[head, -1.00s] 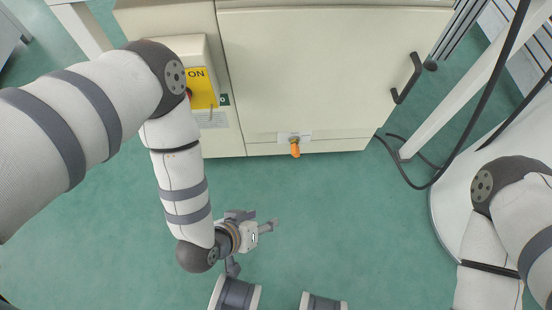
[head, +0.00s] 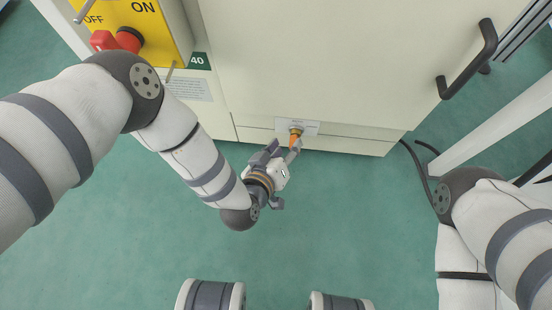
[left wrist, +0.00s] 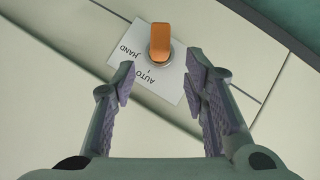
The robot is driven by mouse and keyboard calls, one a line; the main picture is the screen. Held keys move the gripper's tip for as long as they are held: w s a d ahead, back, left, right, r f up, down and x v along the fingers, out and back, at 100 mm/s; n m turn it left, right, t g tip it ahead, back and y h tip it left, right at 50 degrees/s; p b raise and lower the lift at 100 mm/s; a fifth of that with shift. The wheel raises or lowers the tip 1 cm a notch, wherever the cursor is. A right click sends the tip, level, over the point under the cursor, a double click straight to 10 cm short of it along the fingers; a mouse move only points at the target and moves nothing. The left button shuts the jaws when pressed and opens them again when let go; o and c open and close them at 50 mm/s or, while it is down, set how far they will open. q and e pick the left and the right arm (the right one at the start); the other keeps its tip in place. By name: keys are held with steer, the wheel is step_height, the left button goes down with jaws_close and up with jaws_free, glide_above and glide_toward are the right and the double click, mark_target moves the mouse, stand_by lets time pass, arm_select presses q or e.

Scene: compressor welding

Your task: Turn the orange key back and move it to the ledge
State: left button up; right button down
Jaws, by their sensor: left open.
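The orange key (head: 294,138) sits in a round metal lock on the cabinet front, over a white label plate (head: 311,127). In the left wrist view the key (left wrist: 160,42) shows ahead of the fingertips, over the label (left wrist: 136,57) reading AUTO and HAND. My left gripper (head: 285,150) is close to the key in the head view. In the left wrist view its fingers (left wrist: 160,75) are apart with nothing between them, and the key lies just beyond the gap. My right gripper is out of view; only my right arm shows. I cannot pick out the ledge with certainty.
The cabinet door (head: 330,60) has a black handle (head: 470,62) at the right. A yellow panel (head: 150,40) with a red rotary switch (head: 118,40) is at upper left, near my left arm. Black cables (head: 420,160) lie at the right. The green floor (head: 310,230) is clear.

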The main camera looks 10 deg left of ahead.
mark_target(292, 139)
arm_select(q)
steer(key=b+x, duration=0.1)
steer(key=x, duration=0.3)
steer(key=shift+w+f+b, duration=0.1)
steer(key=shift+w+b, duration=0.15)
steer(key=shift+b, duration=0.15)
steer(key=shift+c, duration=0.3)
jaws_close()
steer(key=c, duration=0.8)
jaws_free()
jaws_close()
